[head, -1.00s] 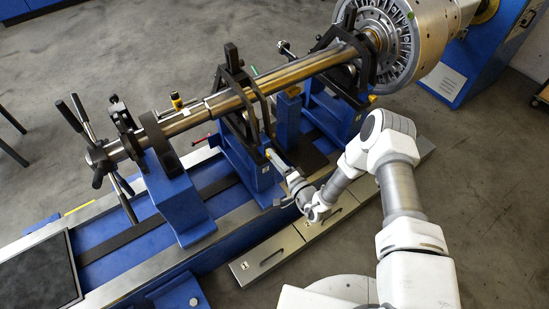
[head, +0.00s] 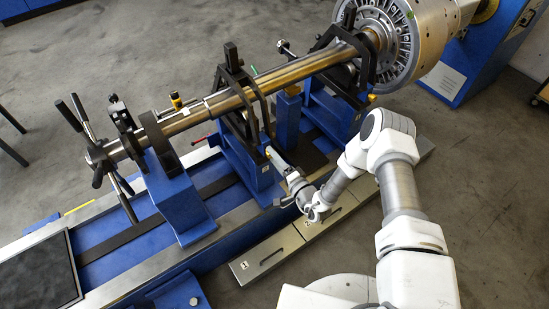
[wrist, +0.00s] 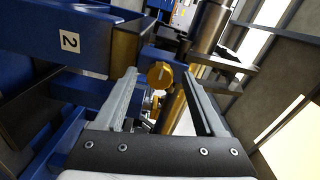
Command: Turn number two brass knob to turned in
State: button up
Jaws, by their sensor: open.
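The number two brass knob (wrist: 160,75) shows in the wrist view as a round yellow knob with a pale line across its face. It lies between the tips of my gripper (wrist: 160,82), with a gap on both sides. A label reading 2 (wrist: 69,41) is on the blue stand to its left. In the head view, my gripper (head: 278,161) points at the near side of the blue support (head: 248,158). The knob is mostly hidden there by the fingers. My gripper is open and holds nothing.
A long steel shaft (head: 291,72) runs above the supports to a large rotor (head: 405,40). A second brass-coloured part (wrist: 155,103) shows lower between the fingers. A spoked handwheel (head: 98,157) is at left.

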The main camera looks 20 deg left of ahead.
jog(key=p+v, duration=0.2)
jog(key=v, duration=1.5)
jog(key=shift+d, duration=0.15)
jog(key=w+a+r+n+g+y+p, duration=0.1)
jog(key=a+r+n+g+y, duration=0.15)
jog(key=r, duration=0.55)
jog(key=w+a+r+n+g+y, duration=0.15)
jog(key=r+g, duration=0.25)
jog(key=r, duration=0.4)
jog(key=s+r+n+g+h+p, duration=0.1)
jog(key=s+r+n+g, duration=0.2)
jog(key=r, duration=0.5)
jog(key=s+r+n+g+h+p, duration=0.1)
jog(key=s+r+n+g, duration=0.15)
jog(key=r+g, duration=0.35)
jog(key=s+d+r+m+t+h+p, duration=0.1)
jog(key=s+d+r+t+h, duration=0.2)
jog(key=d+r+h, duration=0.2)
jog(key=s+d+r+m+t+h+p, duration=0.1)
jog(key=s+d+r+t+h+p, duration=0.1)
jog(key=d+r, duration=0.7)
jog(key=s+d+r+m+t+h+p, duration=0.1)
jog(key=s+d+r+t+h, duration=0.3)
jog(key=s+d+r+h, duration=0.2)
notch_tip(320, 180, up, 2)
jog(key=shift+d+r+h, duration=0.15)
jog(key=shift+d+h, duration=0.25)
jog(key=shift+h, duration=0.7)
